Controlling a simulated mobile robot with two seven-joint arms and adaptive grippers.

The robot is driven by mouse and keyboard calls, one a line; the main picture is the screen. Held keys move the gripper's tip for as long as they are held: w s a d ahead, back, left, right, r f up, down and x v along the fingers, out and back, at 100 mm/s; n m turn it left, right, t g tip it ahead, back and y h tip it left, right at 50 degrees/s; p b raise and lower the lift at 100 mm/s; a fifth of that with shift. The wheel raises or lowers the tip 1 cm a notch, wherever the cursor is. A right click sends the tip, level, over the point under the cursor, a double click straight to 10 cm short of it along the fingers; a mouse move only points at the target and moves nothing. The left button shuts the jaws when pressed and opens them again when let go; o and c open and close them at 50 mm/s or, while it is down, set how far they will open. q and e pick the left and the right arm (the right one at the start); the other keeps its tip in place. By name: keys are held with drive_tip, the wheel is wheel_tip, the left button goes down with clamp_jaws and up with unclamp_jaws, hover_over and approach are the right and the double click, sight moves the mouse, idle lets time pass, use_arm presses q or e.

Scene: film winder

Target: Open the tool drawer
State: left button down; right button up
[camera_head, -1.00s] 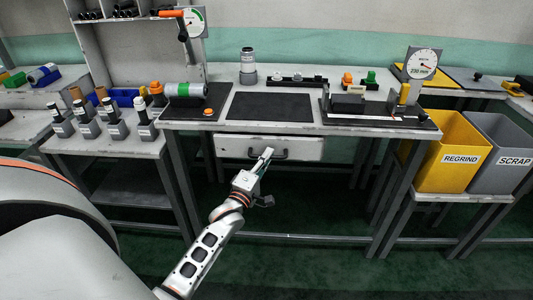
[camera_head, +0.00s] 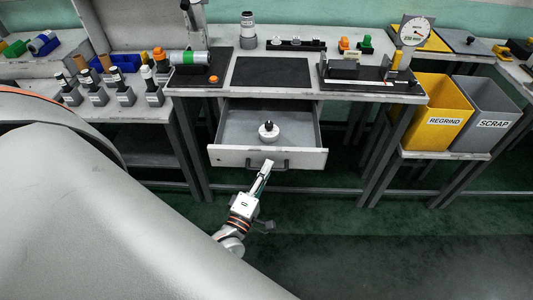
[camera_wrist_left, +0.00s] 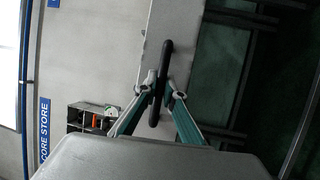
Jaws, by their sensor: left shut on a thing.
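The tool drawer (camera_head: 225,155) under the bench is pulled out toward me, and its inside shows. A round white object with a dark knob (camera_head: 268,131) sits in it near the front. My left gripper (camera_head: 267,165) is at the black bar handle (camera_head: 285,165) on the drawer front. In the left wrist view the left gripper (camera_wrist_left: 162,92) has its two fingers on either side of the handle (camera_wrist_left: 163,75), shut on it. The right gripper is not in view.
The bench top (camera_head: 222,92) above carries a black mat (camera_head: 270,75) and several fixtures. A yellow REGRIND bin (camera_head: 437,115) and a grey SCRAP bin (camera_head: 487,118) stand at the right. The green floor (camera_head: 350,215) in front is clear.

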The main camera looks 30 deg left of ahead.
use_arm(q)
drive_tip(key=shift+s+d, duration=0.45)
drive_tip(key=shift+s, duration=0.35)
drive_tip(key=c, duration=2.1)
unclamp_jaws()
drive_tip(key=shift+c, duration=0.2)
drive_tip(key=shift+s, duration=0.1)
drive_tip(key=v, duration=1.1)
drive_tip(key=shift+s, duration=0.4)
drive_tip(key=shift+d, duration=0.1)
